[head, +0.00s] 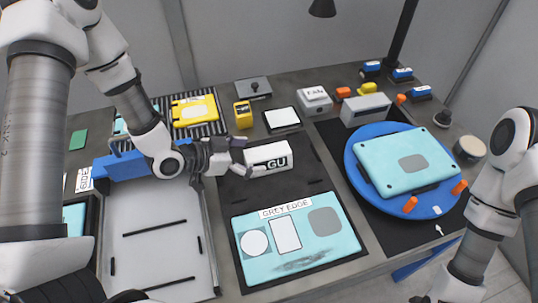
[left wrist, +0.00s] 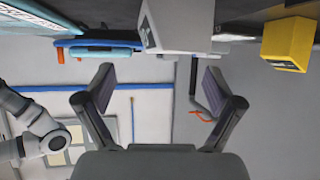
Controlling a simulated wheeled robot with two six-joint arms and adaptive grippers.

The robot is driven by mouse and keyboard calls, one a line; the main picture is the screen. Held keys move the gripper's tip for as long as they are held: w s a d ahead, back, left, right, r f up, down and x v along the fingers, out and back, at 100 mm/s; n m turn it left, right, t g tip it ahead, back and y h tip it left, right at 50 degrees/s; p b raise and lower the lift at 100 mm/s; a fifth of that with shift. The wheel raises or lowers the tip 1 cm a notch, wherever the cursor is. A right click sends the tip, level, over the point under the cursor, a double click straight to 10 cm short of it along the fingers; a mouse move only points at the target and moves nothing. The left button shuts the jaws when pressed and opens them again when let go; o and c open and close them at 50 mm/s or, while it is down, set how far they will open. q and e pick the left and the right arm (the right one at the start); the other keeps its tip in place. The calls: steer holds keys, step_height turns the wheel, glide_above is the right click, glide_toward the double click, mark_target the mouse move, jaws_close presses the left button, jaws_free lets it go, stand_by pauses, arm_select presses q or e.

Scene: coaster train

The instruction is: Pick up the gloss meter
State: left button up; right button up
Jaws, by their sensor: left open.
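The gloss meter is a white box marked GU (head: 266,153) that sits on the dark mat right of the tray. In the left wrist view a pale grey box (left wrist: 178,24), which looks like the same meter, shows at the top, beyond the fingertips and a little right of centre. My left gripper (head: 243,156) is open with its fingers pointing at the left end of the meter. In the left wrist view the open jaws (left wrist: 157,88) have nothing between them. I cannot tell whether a finger touches the meter. My right arm shows at the right, but its gripper is out of frame.
A teal panel labelled GREY EDGE (head: 335,249) lies in front of the meter. A yellow block (head: 243,115) and a white-topped pad (head: 282,118) stand behind it. A blue turntable (head: 358,177) with a teal panel is at right. A pale tray (head: 150,250) lies below my left arm.

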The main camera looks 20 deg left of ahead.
mark_target(265, 153)
arm_select(q)
steer(key=w+f, duration=0.1)
steer(key=w+d+f, duration=0.1)
steer(key=w+d+f+p, duration=0.1)
steer(key=w, duration=0.1)
steer(key=shift+d, duration=0.15)
steer(key=shift+s+r, duration=0.15)
steer(key=shift+s, duration=0.1)
steer(key=shift+c, duration=0.3)
steer(key=shift+w, duration=0.1)
steer(key=c, duration=1.5)
steer(key=shift+c, duration=0.2)
arm_select(e)
steer(key=shift+w+r, duration=0.4)
steer(key=shift+r, duration=0.1)
arm_select(q)
steer(key=shift+r, duration=0.1)
arm_select(e)
steer(key=shift+r, duration=0.1)
